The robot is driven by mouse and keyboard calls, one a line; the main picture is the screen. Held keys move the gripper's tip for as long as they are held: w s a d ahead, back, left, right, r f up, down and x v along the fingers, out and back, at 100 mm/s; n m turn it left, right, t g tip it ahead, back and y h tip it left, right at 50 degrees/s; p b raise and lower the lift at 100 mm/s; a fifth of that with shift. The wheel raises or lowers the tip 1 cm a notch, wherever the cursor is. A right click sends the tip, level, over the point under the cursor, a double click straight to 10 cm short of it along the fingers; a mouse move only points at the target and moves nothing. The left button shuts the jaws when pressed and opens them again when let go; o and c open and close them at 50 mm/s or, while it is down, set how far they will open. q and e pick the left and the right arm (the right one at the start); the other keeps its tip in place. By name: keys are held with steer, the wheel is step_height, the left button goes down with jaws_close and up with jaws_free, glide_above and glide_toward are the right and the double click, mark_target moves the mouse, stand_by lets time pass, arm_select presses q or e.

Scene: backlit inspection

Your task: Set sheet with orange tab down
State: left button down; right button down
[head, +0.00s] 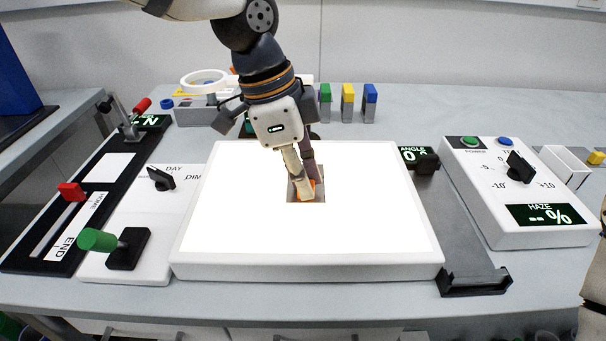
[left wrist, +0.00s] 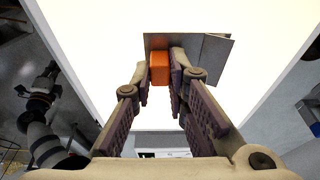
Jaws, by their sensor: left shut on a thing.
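My left gripper (head: 307,192) reaches down over the middle of the bright white light panel (head: 230,225). It is shut on the orange tab (head: 306,186) of a small grey sheet (head: 319,197). In the left wrist view the tab (left wrist: 160,68) sits between the two fingertips (left wrist: 161,82), with the grey sheet (left wrist: 216,48) just beyond it. The fingers hide part of the sheet in the head view. I cannot tell whether the sheet touches the panel. My right gripper seems to show small and dark at the left of the left wrist view (left wrist: 44,80).
A haze meter (head: 515,190) stands at the right. Green, yellow and blue-topped blocks (head: 347,103) stand behind. The panel's front is clear.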

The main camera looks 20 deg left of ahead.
arm_select(q)
steer(key=c, duration=1.6)
jaws_free()
steer(key=shift+f, duration=0.15)
steer(key=v, duration=1.2)
